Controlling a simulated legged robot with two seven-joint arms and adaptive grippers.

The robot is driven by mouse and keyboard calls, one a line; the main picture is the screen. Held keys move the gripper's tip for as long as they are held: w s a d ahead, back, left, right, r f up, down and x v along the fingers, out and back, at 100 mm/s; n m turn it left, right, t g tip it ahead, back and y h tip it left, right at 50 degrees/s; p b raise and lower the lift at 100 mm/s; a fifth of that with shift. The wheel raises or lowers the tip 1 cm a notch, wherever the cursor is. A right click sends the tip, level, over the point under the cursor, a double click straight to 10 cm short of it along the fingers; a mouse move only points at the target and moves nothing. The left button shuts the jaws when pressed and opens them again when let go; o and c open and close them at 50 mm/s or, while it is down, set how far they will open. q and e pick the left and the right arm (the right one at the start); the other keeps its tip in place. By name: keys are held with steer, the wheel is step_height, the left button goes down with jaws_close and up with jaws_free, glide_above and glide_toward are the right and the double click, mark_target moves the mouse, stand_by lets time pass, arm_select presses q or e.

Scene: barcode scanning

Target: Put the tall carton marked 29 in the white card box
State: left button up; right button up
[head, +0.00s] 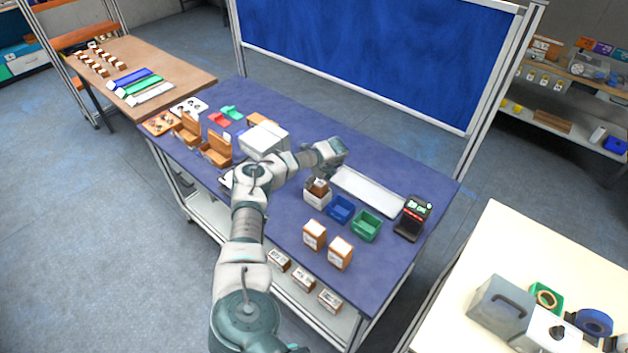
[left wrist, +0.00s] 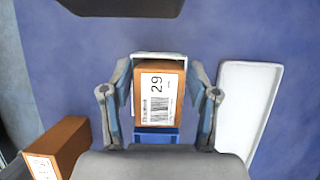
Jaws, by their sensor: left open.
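The tall brown carton marked 29 (left wrist: 176,75) has a white barcode label facing the left wrist camera. It stands in the white card box (head: 316,200), with its top showing above the rim in the head view (head: 319,184). The box rim also shows in the left wrist view (left wrist: 160,55). My left gripper (left wrist: 159,75) is open, its fingers apart on either side of the carton and box. In the head view, my left gripper (head: 325,165) is just above the box. The carton's lower part is hidden. My right gripper is out of view.
A blue bin (head: 340,209) and green bin (head: 366,225) stand right of the box. Two brown cartons (head: 315,234) (head: 340,252) stand at the front. A white tray (head: 368,192) lies behind, a scanner stand (head: 412,217) at right. Bare blue table (head: 285,222) lies left of the cartons.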

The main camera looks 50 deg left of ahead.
arm_select(q)
steer(key=shift+r, duration=0.15)
steer(key=shift+r+p, duration=2.9)
steer(key=shift+r, duration=0.1)
steer(key=o, duration=0.5)
steer(key=shift+o, duration=0.2)
